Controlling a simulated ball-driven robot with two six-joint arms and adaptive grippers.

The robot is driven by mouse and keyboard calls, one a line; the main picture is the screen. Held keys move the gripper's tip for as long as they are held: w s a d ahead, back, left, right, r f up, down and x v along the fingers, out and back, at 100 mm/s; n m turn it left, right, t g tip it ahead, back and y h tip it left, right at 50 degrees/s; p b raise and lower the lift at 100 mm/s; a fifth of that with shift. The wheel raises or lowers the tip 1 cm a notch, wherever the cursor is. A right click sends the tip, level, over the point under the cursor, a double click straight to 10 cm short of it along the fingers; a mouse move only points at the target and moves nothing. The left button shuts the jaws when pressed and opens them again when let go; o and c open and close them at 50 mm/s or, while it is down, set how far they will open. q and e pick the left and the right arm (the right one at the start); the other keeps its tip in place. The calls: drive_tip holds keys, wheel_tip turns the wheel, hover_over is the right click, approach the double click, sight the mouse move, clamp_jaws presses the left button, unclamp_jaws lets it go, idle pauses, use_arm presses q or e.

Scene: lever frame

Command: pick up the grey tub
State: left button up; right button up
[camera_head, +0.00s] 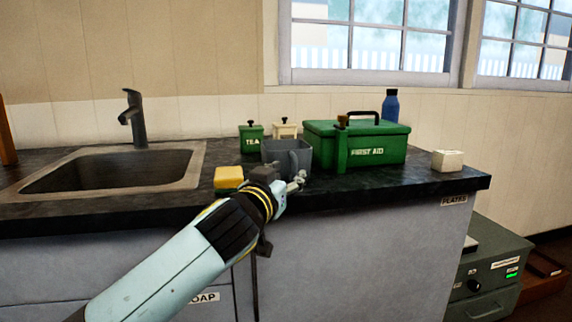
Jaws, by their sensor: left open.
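The grey tub (271,151) stands on the dark countertop near its front edge, left of the green first aid box. A loop-like shape shows on its right side; its lower front is partly hidden by my gripper. My left gripper (284,180) is at the counter's front edge, just in front of and below the tub. Its jaws are open, and nothing shows between them. I cannot tell whether a finger touches the tub. My right gripper is out of view.
A yellow sponge-like block (228,178) sits close to the left of the gripper. The green first aid box (385,148) is close on the right. A green tea canister (251,132) and a cream canister (285,130) stand behind. The sink (190,165) is at left.

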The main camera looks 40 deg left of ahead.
sight(287, 162)
use_arm(q)
drive_tip(key=x, duration=0.2)
drive_tip(key=shift+w, duration=0.4)
clamp_jaws()
